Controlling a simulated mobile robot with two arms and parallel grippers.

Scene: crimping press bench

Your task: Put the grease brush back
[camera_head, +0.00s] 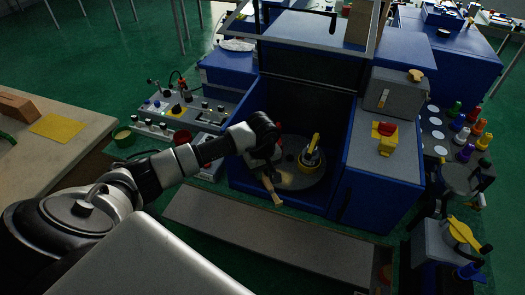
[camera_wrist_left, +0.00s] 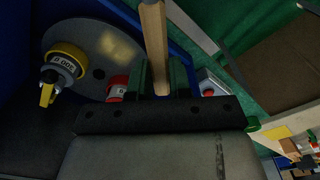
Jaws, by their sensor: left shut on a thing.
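The grease brush, seen as a pale wooden handle (camera_head: 272,188), is in my left gripper (camera_head: 262,160) in the head view. The handle tilts down toward the front edge of the blue press's opening. In the left wrist view the handle (camera_wrist_left: 153,40) runs up the picture from between the dark green fingers of the left gripper (camera_wrist_left: 161,80), which are shut on it. The bristle end is hidden. The gripper is over the round grey plate (camera_head: 308,182), left of a yellow-topped labelled pot (camera_head: 311,157). My right gripper is not in view.
A red labelled item (camera_wrist_left: 117,88) is close beside the left finger in the wrist view. The blue press (camera_head: 375,185) walls in the plate. A grey shelf (camera_head: 265,240) in front is clear.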

